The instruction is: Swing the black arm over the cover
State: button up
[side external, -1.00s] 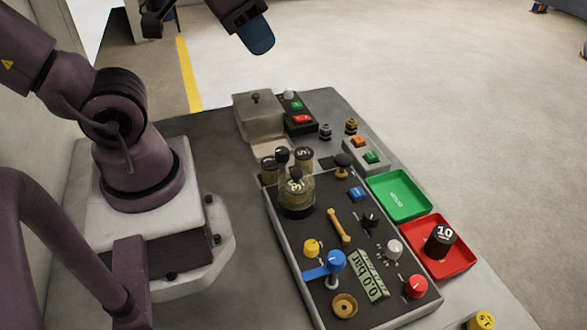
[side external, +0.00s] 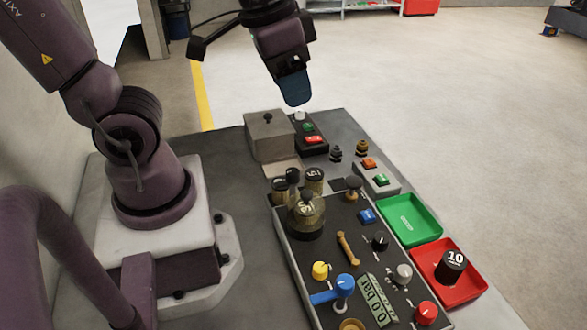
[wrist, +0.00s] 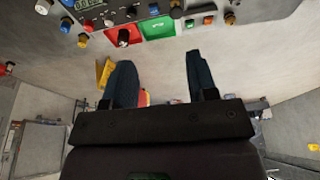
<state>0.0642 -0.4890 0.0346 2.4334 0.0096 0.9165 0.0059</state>
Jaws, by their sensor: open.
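The cover looks like the grey box (side external: 270,138) with a small black knob on top, at the far left end of the bench in the side view. I cannot single out the black arm with certainty; a small dark flat patch (side external: 337,184) lies beside a brown knob. My gripper (side external: 295,92) hangs in the air above the far end of the bench, pointing down, apart from everything. In the wrist view my gripper (wrist: 160,68) shows two dark blue fingers spread wide with nothing between them.
A black box (side external: 311,139) with green and red buttons stands right of the cover. Nearer are round weights (side external: 306,215), a blue lever (side external: 335,290), a green tray (side external: 410,222) and a red tray (side external: 440,290) with a black weight (side external: 452,265). Open floor lies beyond.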

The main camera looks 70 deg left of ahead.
aim_at(293, 171)
jog(key=shift+w+a+f+m+g+y, duration=1)
jog(key=shift+w+f+m+g, duration=1.1)
jog(key=shift+w+f+g, duration=1.4)
jog(key=x, duration=1.3)
jog(key=shift+s+d, duration=0.15)
jog(key=shift+s, duration=0.3)
jog(key=shift+c, duration=0.5)
jog(key=c, duration=0.8)
